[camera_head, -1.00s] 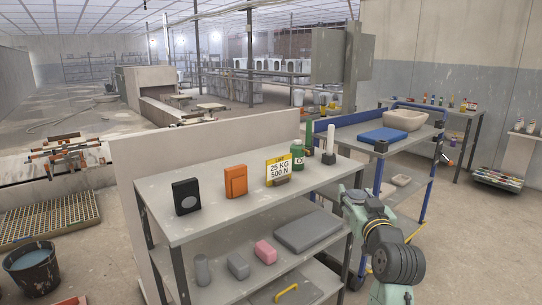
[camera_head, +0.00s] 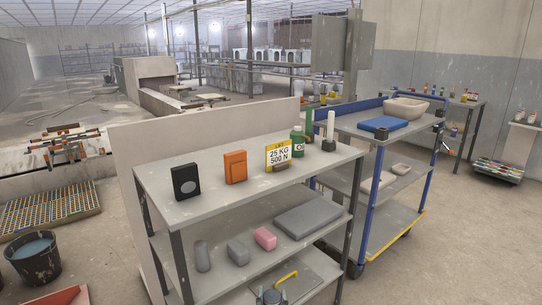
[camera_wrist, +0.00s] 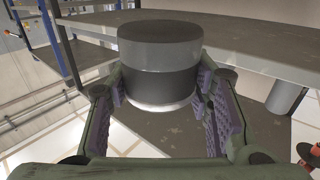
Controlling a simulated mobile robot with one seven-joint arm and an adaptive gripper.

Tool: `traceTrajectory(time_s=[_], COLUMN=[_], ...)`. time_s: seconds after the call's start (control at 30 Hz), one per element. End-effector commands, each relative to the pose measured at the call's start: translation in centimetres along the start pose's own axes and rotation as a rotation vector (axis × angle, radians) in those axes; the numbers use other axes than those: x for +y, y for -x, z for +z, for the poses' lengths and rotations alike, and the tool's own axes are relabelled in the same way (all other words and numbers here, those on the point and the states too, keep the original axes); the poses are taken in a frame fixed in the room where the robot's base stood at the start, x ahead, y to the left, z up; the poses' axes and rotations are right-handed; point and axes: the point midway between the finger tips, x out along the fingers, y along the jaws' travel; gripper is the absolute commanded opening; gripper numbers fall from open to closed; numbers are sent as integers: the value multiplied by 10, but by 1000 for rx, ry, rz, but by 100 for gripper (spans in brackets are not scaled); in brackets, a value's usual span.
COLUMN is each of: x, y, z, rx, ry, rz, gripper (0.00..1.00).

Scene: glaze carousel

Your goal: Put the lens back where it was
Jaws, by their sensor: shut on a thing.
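In the head view a part of my arm shows at the bottom edge, in front of the shelf unit (camera_head: 215,205). The lens cannot be made out there.
The top shelf holds a black box (camera_head: 186,182), an orange box (camera_head: 235,167), a yellow sign (camera_head: 278,155) and a green bottle (camera_head: 297,146). The middle shelf holds a pink block (camera_head: 265,238) and a grey slab (camera_head: 308,219). A blue-framed cart (camera_head: 365,205) stands close at right.

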Motion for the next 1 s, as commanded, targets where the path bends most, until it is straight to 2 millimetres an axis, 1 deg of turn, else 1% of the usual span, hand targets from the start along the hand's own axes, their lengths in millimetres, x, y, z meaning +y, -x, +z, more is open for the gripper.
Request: traceTrajectory(time_s=[0.07, 0.13, 0.17, 0.2, 0.3, 0.4, 0.5, 0.63, 1.0], x=[-5, -9, -10, -12, -12, -10, -7, -4, -2], y=[6, 12, 15, 20, 36, 52, 64, 71, 71], z=[13, 30, 39, 52, 86, 113, 130, 139, 139], rx=[-3, -6, -8, -10, -11, -8, -4, 2, 2], ry=[-2, -6, -7, -8, -10, -6, -2, 0, -1], rz=[-4, -6, -7, -8, -7, -6, -6, -4, -1], gripper=[11, 11, 11, 11, 11, 11, 11, 11, 11])
